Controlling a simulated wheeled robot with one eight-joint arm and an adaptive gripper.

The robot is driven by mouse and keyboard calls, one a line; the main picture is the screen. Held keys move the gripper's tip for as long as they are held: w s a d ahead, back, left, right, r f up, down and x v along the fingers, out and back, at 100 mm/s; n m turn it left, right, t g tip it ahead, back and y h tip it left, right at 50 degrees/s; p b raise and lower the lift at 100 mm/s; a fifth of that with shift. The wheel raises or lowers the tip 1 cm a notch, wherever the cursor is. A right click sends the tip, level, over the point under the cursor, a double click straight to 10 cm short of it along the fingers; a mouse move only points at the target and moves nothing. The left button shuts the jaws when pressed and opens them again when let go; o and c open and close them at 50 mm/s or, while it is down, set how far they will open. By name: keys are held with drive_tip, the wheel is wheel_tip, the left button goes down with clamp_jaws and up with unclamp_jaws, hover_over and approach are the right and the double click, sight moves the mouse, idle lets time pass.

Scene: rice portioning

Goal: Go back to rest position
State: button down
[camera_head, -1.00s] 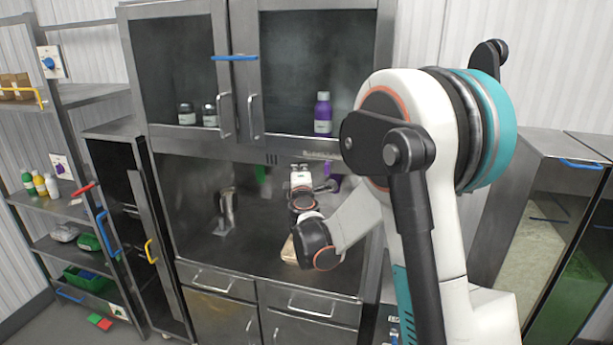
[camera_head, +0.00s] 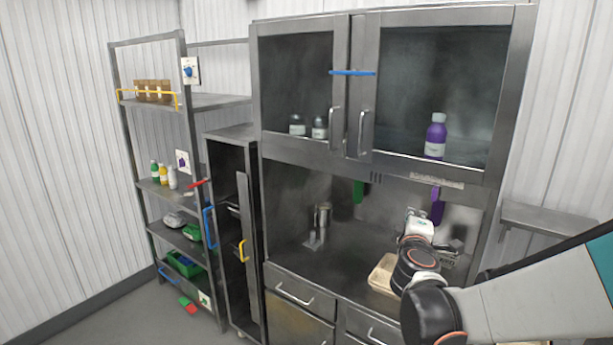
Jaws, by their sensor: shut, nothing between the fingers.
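My arm comes in from the right edge and reaches over the steel counter (camera_head: 348,268). My gripper (camera_head: 412,213) is at its far end, small and partly hidden behind my wrist joints. It is shut, and I see nothing held in it. A beige tray or board (camera_head: 381,275) lies on the counter just left of my wrist, partly covered by it.
The steel cabinet has glass doors (camera_head: 300,90) above the counter, with a purple bottle (camera_head: 435,138) inside. A metal dispenser-like object (camera_head: 319,224) stands on the counter. A narrow open cabinet (camera_head: 232,185) and a shelf rack (camera_head: 165,188) stand left. Floor shows at lower left.

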drive_tip(key=s+a+f+m+g+y+b, duration=0.2)
drive_tip(key=s+f+b, duration=0.4)
drive_tip(key=s+f, duration=0.3)
drive_tip(key=s+a+f+m+g+y+b, duration=0.2)
drive_tip(key=s+a+f+m+g+b, duration=0.2)
drive_tip(key=s+f, duration=0.5)
drive_tip(key=s+a+f+m+g+y+b, duration=0.2)
drive_tip(key=s+f+b, duration=0.6)
drive_tip(key=s, duration=0.5)
drive_tip(key=a+f+m+g, duration=0.1)
drive_tip(key=a+m, duration=0.1)
drive_tip(key=m, duration=0.1)
drive_tip(key=shift+s+f+m, duration=0.15)
drive_tip(key=shift+s+m, duration=0.15)
drive_tip(key=shift+s, duration=0.1)
idle(0.5)
